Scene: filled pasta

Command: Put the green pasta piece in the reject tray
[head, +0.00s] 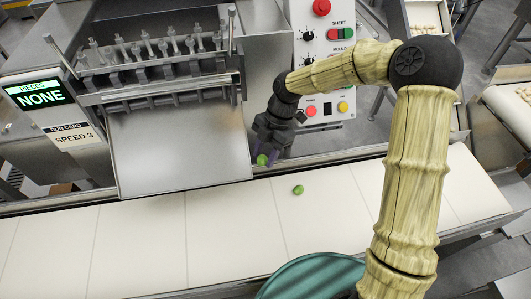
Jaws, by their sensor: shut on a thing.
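My gripper (264,158) is at the far side of the belt, beside the right edge of the machine's steel plate. It is shut on a small green pasta piece (262,160), which shows at the fingertips and seems held above the belt. A second green piece (298,189) lies on the white belt, to the right of and nearer than my gripper, apart from it. I cannot pick out a reject tray in this view.
The pale conveyor belt (230,230) runs across the view, otherwise bare. The pasta machine's steel plate (180,150) stands behind it at left. A screen (38,94) reads "PIECES NONE" above a "SPEED 3" card. A button panel (325,60) stands behind my arm.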

